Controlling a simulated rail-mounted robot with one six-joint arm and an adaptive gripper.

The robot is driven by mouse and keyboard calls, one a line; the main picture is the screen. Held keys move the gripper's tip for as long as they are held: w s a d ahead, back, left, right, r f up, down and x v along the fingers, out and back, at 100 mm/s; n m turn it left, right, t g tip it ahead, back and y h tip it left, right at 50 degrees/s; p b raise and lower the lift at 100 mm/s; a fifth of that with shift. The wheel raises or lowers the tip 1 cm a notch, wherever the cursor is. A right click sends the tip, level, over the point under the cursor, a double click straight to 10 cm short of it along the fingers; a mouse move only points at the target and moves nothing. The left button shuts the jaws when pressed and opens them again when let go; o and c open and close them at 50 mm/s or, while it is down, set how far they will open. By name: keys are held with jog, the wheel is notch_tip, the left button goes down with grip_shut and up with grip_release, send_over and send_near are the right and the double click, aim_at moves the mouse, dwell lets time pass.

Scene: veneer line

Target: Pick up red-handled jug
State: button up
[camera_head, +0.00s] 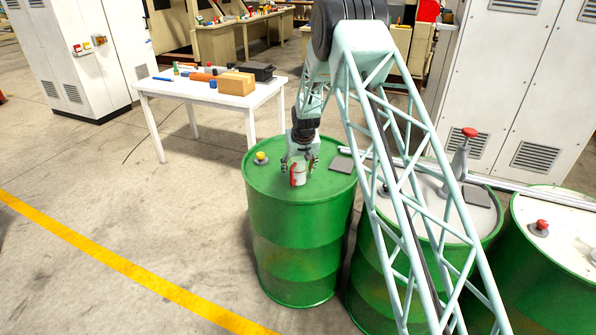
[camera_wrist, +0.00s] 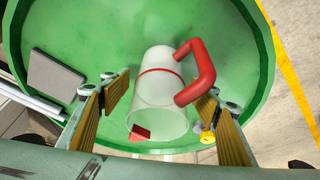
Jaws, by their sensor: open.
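The red-handled jug (camera_head: 298,173) is pale, with a red band and a red handle, and stands on top of a green drum (camera_head: 268,184). In the wrist view the jug (camera_wrist: 158,95) lies between the two fingers, with its handle (camera_wrist: 205,70) toward the right finger. My gripper (camera_head: 301,163) is open around the jug; it also shows in the wrist view (camera_wrist: 163,103). The right finger is close to the handle; I cannot tell whether they touch. The far side of the jug is hidden.
A yellow-topped knob (camera_head: 261,158) and a dark flat plate (camera_head: 341,164) are on the same drum. Other drums (camera_head: 480,230) stand to the right, one with a red-topped tap. A white table (camera_head: 215,97) with a box (camera_head: 236,83) stands behind left. Floor at left is clear.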

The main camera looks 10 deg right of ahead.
aim_at(299, 164)
jog(key=shift+c, duration=0.6)
jog(key=c, duration=0.9)
jog(key=shift+r, duration=0.15)
jog(key=shift+r, duration=1.75)
jog(key=shift+s, duration=0.65)
jog(key=s, duration=0.5)
jog(key=s+r+b, duration=0.1)
jog(key=s, duration=0.8)
jog(key=shift+s+a+r, duration=0.15)
jog(key=shift+s+a, duration=0.2)
jog(key=shift+a, duration=0.05)
